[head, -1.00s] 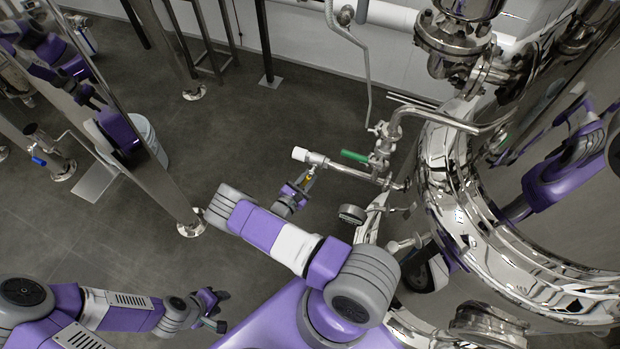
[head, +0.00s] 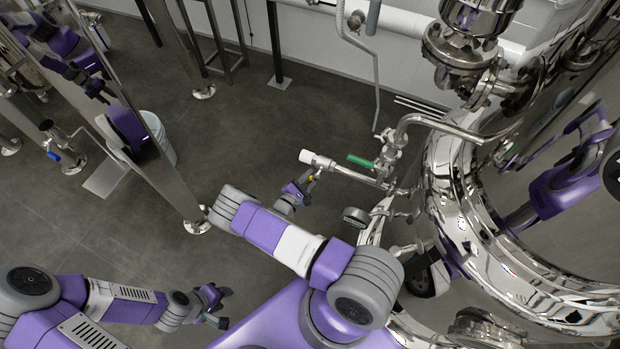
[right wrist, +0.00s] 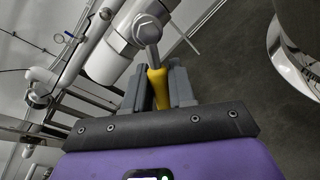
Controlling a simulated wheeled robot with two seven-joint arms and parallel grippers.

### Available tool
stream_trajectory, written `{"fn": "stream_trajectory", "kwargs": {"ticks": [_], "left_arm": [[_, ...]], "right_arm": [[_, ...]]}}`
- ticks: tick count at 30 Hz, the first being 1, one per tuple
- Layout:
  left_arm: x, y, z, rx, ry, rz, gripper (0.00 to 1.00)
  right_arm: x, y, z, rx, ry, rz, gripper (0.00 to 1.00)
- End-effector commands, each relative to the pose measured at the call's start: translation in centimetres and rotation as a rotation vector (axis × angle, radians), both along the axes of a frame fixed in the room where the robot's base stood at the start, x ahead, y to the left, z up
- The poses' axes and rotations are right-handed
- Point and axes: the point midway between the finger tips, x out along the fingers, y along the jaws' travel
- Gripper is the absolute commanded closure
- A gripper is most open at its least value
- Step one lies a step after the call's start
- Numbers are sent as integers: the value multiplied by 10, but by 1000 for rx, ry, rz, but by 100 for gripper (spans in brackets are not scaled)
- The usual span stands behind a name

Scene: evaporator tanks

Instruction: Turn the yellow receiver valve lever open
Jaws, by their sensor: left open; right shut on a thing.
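The yellow receiver valve lever (right wrist: 158,88) shows in the right wrist view, running from a metal valve body (right wrist: 147,31) down between the dark fingers of my right gripper (right wrist: 160,88). My right gripper is shut on the lever. In the head view only a small bit of the yellow lever (head: 314,177) shows beside my right gripper (head: 309,184), under the pipe with the white end (head: 318,160). My left gripper (head: 221,307) is open and empty at the lower left, far from the valve.
A green-handled valve (head: 361,161) sits on the pipework to the right of the lever. A gauge (head: 356,216) and the large shiny tank (head: 452,190) stand close by. Dark floor lies clear between.

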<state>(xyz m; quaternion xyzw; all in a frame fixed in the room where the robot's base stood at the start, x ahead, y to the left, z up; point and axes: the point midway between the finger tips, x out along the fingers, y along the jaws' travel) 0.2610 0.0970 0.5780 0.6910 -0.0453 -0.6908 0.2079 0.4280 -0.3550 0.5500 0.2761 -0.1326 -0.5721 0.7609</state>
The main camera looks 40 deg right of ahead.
Motion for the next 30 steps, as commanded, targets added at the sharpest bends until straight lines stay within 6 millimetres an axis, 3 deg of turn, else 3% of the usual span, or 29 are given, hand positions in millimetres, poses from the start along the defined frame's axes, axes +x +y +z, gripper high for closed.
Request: {"fn": "stream_trajectory", "kwargs": {"ticks": [2,3,6,17,30], "left_arm": [[0,0,0,0,0,0,57],[0,0,0,0,0,0,57],[0,0,0,0,0,0,57],[0,0,2,0,0,0,57],[0,0,17,0,0,0,57]], "right_arm": [[1,1,0,1,-1,3,100],[1,1,0,1,0,3,74],[1,1,0,1,0,3,59],[-1,5,1,0,2,2,58],[-21,66,9,1,2,4,58]]}}
